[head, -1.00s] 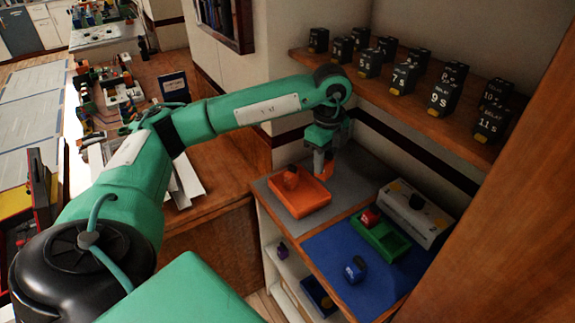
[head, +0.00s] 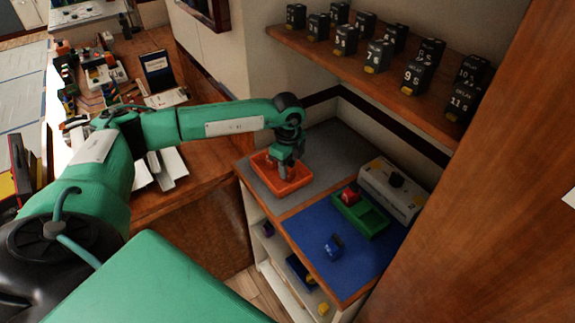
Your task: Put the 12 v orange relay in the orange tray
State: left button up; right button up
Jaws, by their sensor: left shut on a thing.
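The orange tray (head: 297,184) lies on the grey mat at the back left of the low cabinet top. My left gripper (head: 284,172) points down into the tray from above. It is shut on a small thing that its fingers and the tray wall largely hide. This looks like the orange relay, which showed in the tray a second ago. No label on it can be read. My right gripper is not in view.
A blue relay (head: 334,246) stands on the blue mat (head: 312,232). A red relay (head: 350,193) sits in the green tray (head: 362,218), beside a grey box with a black knob (head: 391,187). Several black relays stand on the wooden shelf (head: 385,90) above. A wooden panel (head: 470,220) rises at right.

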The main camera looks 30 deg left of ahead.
pick_arm(q)
jog(key=shift+f, duration=0.55)
jog(key=o, duration=1)
jog(key=shift+r, duration=0.4)
notch_tip(320, 180, up, 11)
jog(key=b, duration=0.3)
jog(key=shift+f, duration=0.2)
jog(key=shift+r, duration=0.6)
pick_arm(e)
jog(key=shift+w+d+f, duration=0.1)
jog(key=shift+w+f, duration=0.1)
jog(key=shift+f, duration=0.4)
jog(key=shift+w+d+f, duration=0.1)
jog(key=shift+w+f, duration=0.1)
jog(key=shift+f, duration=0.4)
